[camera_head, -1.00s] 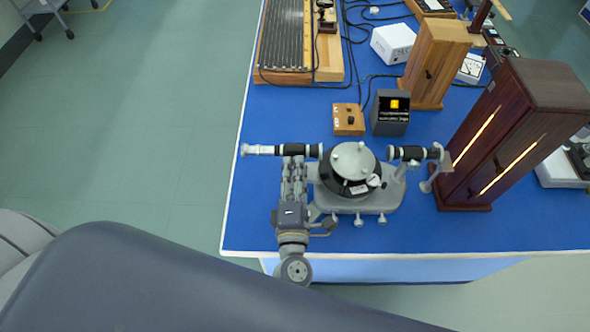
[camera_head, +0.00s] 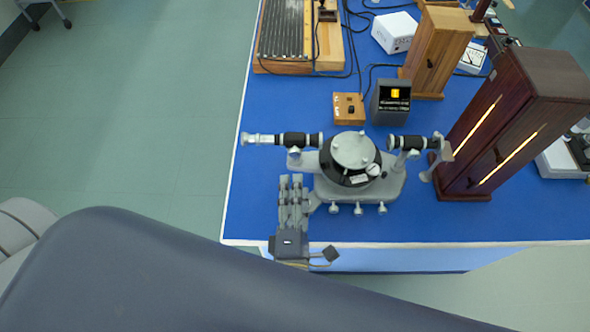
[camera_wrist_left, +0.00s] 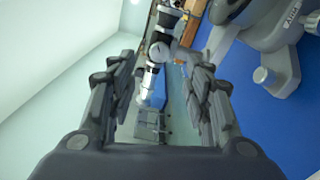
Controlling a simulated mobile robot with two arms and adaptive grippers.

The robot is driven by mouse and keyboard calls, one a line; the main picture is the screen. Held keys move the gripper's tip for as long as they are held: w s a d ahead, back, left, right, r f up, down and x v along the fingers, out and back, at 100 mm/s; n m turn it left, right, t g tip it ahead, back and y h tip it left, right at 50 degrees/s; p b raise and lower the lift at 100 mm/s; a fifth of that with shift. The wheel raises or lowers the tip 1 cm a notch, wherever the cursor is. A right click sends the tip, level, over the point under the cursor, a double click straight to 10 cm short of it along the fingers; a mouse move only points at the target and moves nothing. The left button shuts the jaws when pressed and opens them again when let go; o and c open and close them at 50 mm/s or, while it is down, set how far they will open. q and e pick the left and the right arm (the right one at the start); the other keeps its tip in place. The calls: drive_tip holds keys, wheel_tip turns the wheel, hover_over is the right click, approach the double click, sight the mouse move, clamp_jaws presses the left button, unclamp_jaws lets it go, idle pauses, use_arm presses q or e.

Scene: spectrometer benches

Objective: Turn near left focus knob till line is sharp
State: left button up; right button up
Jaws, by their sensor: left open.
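The grey spectrometer (camera_head: 350,165) stands near the front edge of the blue bench. Its black and silver left telescope tube (camera_head: 285,139) points left, with a small grey knob (camera_head: 294,153) under it. My left gripper (camera_head: 290,180) is open and empty, just in front of the tube, with a small gap to it. In the left wrist view the telescope (camera_wrist_left: 160,45) shows beyond and between the two spread fingers (camera_wrist_left: 160,95). A small dark display box (camera_head: 391,102) behind shows a yellow patch; line sharpness is too small to tell. My right gripper is out of view.
A tall dark wooden lamp case (camera_head: 510,125) with glowing slits stands right of the spectrometer. A wooden control box (camera_head: 348,108) is behind it. Several levelling screws (camera_head: 358,209) stick out at the spectrometer's front.

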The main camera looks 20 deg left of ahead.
use_arm(q)
drive_tip(key=v, duration=0.3)
drive_tip(key=shift+s+d, duration=0.15)
drive_tip(key=shift+s, duration=0.2)
idle(0.4)
